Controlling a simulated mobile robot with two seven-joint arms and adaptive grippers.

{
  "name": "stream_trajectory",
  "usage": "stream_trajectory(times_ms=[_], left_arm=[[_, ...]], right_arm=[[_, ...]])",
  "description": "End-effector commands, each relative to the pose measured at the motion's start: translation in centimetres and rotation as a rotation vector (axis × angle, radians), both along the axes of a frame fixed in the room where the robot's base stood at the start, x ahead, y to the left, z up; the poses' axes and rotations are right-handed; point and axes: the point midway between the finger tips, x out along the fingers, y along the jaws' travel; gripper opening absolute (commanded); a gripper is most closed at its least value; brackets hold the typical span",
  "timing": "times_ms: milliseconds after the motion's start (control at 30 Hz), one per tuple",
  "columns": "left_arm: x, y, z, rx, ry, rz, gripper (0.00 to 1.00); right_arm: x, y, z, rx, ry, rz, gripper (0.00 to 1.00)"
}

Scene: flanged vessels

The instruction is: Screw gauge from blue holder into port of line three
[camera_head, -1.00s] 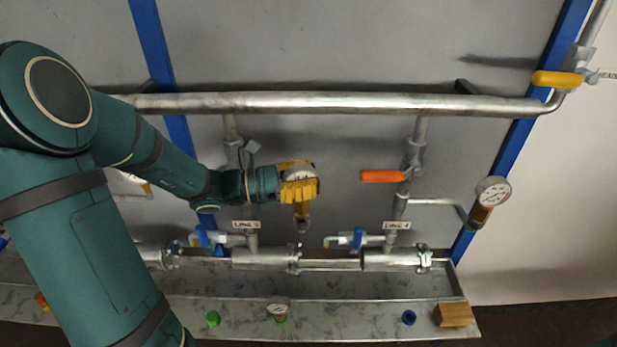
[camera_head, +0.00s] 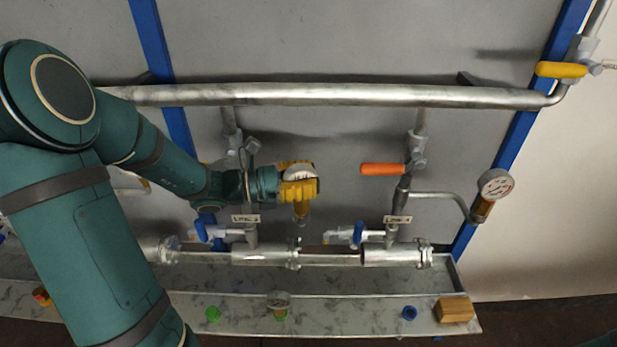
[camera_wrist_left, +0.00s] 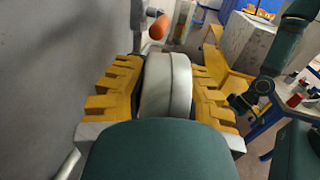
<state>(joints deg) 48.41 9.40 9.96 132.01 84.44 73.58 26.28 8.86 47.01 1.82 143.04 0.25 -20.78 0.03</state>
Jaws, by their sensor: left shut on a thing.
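My left gripper (camera_head: 299,186) is shut on a round gauge (camera_head: 300,173), its yellow fingers on either side of the body. The left wrist view also shows the gauge's pale rim (camera_wrist_left: 166,84) between the fingers. Its amber stem (camera_head: 302,209) points down, right of the line three label (camera_head: 245,218). The port of line three is mostly hidden by the gripper and stem; I cannot tell whether they touch. The blue holder (camera_head: 409,313) on the shelf looks empty. My right gripper (camera_wrist_left: 243,102) shows small in the left wrist view, its jaws unclear.
Line four carries an orange-handled valve (camera_head: 384,169) and a mounted gauge (camera_head: 495,185). A second gauge (camera_head: 279,299) stands in a green holder; another green holder (camera_head: 213,314) looks empty. A wooden block (camera_head: 454,310) sits at the shelf's right end. A horizontal pipe (camera_head: 350,96) runs above.

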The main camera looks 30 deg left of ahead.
Motion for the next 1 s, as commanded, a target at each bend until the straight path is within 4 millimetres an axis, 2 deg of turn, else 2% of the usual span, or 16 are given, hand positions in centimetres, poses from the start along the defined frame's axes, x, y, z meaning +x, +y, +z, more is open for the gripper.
stream_trajectory(times_ms=[67, 100, 167, 567, 733, 1000], left_arm=[[0.0, 0.0, 0.1, 0.0, -0.001, 0.0, 0.0], [0.0, 0.0, 0.1, 0.0, -0.001, 0.0, 0.35], [0.0, 0.0, 0.1, 0.0, -0.001, 0.0, 0.53], [-0.3, 0.4, 0.0, 0.0, 0.0, 0.003, 0.53], [-2.0, 2.2, 0.0, 0.002, -0.001, 0.004, 0.53], [-5.7, 6.3, 0.0, 0.002, -0.001, 0.004, 0.53]], right_arm=[[0.0, 0.0, 0.0, 0.0, 0.0, 0.0, 0.47], [0.0, 0.0, 0.0, 0.0, 0.0, 0.0, 0.47], [0.0, 0.0, 0.0, 0.0, 0.0, 0.0, 0.47], [0.0, 0.0, 0.0, 0.0, 0.0, 0.0, 0.47], [0.0, 0.0, 0.0, 0.0, 0.0, 0.0, 0.47], [0.0, 0.0, 0.0, 0.0, 0.0, 0.0, 0.47]])
